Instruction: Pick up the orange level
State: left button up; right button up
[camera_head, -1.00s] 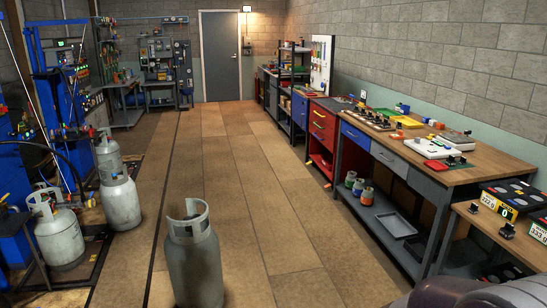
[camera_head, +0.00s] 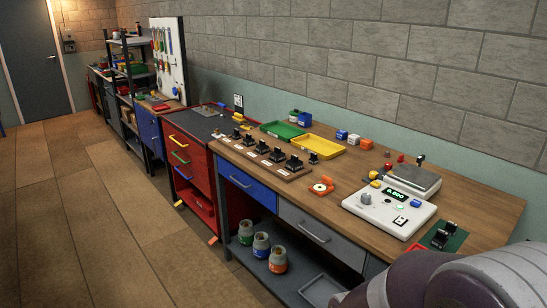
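I cannot pick out a clear orange level. A small orange item with a white round part (camera_head: 321,187) lies on the wooden workbench (camera_head: 440,194) in front of the yellow tray. A small orange block (camera_head: 366,144) stands at the back of the bench, beside white and blue ones. Both are too small to identify surely. Neither of my grippers shows. A rounded grey-purple part, probably my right arm, fills the lower right corner and hides the near end of the bench.
A white scale (camera_head: 389,211) with a display stands on the bench's right half. Black parts on a wooden board (camera_head: 262,159), a green tray (camera_head: 283,130) and a yellow tray (camera_head: 318,145) lie farther left. A red drawer cabinet (camera_head: 190,165) adjoins. The floor at left is clear.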

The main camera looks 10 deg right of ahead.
aim_at(324, 186)
jog(key=i+j, duration=0.15)
jog(key=i, duration=0.35)
jog(key=i+j, duration=0.1)
jog(key=i, duration=0.45)
jog(key=i+j, duration=0.15)
jog(key=i, duration=0.35)
jog(key=i+j+z, duration=0.15)
jog(key=z, duration=0.3)
jog(key=i+j+z, duration=0.25)
jog(key=z, duration=0.25)
jog(key=i+j+z, duration=0.25)
jog(key=z, duration=0.2)
jog(key=i+j+z, duration=0.1)
jog(key=j+z, duration=0.7)
jog(key=z, duration=0.15)
jog(key=i+j+z, duration=0.1)
jog(key=z, duration=0.35)
jog(key=j+z, duration=0.4)
jog(key=i+j+z, duration=0.1)
jog(key=j+z, duration=0.15)
jog(key=z, duration=0.2)
jog(key=j+z, duration=0.6)
jog(key=z, duration=0.25)
